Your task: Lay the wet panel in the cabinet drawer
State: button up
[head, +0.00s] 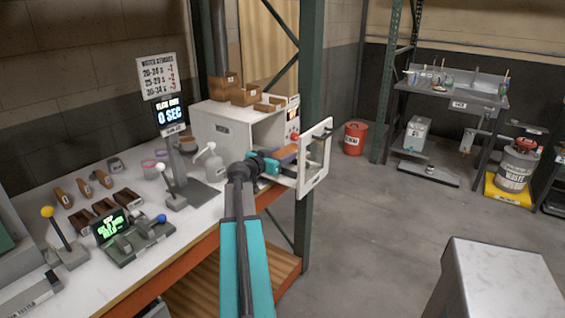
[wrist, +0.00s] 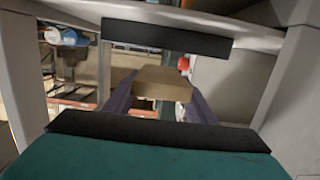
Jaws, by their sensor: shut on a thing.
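The panel (head: 287,152), a small brownish-orange piece with a purplish edge, is at the end of my gripper (head: 274,160). In the wrist view a tan piece (wrist: 161,82) lies ahead between dark purplish sides; my gripper is shut on the panel, though its edges are partly hidden. The white cabinet (head: 222,128) stands on the bench, with its windowed door (head: 315,158) swung open. My gripper is at the cabinet's open front, just left of the door. I cannot make out the drawer clearly, as my arm and the door cover that area.
Brown wooden boxes (head: 248,95) sit on the cabinet. A spray bottle (head: 212,162), a lever stand (head: 172,190) and a timer sign (head: 170,113) stand left of my arm. A green rack post (head: 311,110) rises behind the door.

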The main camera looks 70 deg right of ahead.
jog(key=shift+f, duration=1.5)
jog(key=shift+f, duration=0.15)
jog(key=o, duration=1.1)
jog(key=shift+c, duration=0.2)
jog(key=shift+r+p, duration=0.25)
jog(key=shift+p, duration=0.05)
jog(key=b+v, duration=0.3)
jog(key=v, duration=0.9)
jog(key=shift+f, duration=0.15)
